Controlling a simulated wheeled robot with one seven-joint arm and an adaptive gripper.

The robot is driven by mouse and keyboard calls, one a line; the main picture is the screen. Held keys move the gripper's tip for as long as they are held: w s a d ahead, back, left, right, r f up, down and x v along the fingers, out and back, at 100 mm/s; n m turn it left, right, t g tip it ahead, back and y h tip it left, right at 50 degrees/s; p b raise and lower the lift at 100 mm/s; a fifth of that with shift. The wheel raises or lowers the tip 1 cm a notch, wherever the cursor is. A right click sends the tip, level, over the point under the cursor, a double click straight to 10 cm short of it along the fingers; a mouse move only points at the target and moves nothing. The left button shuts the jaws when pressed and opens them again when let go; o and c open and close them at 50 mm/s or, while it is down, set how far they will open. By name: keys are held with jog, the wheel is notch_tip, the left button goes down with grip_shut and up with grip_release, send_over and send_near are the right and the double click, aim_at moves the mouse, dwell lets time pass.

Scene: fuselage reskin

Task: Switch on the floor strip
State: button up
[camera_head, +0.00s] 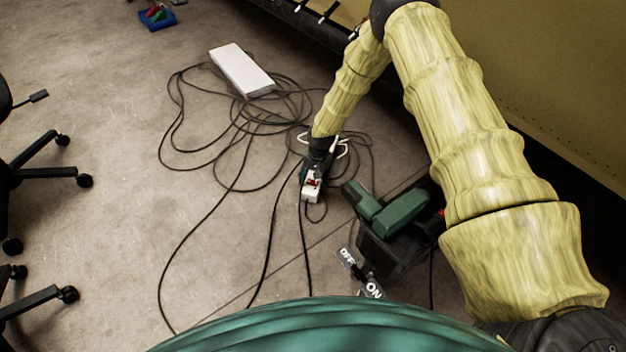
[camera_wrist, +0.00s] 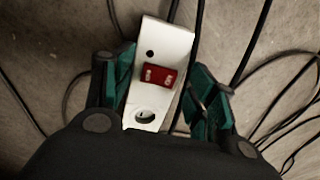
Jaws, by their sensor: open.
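The floor strip (camera_head: 310,194) is a white power strip on the concrete floor, seen below my gripper. In the wrist view the strip (camera_wrist: 166,40) shows a red rocker switch (camera_wrist: 159,78) with small white markings, and a round socket hole nearer my palm. My gripper (camera_wrist: 163,85) is open, with one green-padded finger on each side of the strip near the switch. I cannot tell whether the fingers touch the strip. In the head view my gripper (camera_head: 314,165) hides the strip's far part. Whether the switch is on or off is not clear.
Black cables (camera_head: 215,150) loop over the floor around the strip. A white box (camera_head: 242,72) lies beyond. A green and black machine (camera_head: 395,215) stands right of the strip, near an OFF/ON sign (camera_head: 360,274). Chair legs (camera_head: 45,172) are at the left; the floor between is mostly clear.

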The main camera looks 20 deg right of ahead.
aim_at(312, 183)
jog(key=c, duration=1)
jog(key=shift+w+a+g+h+p, duration=0.1)
jog(key=shift+g+h+p, duration=0.4)
jog(key=shift+h+p, duration=0.3)
jog(key=o, duration=1)
notch_tip(312, 183, up, 12)
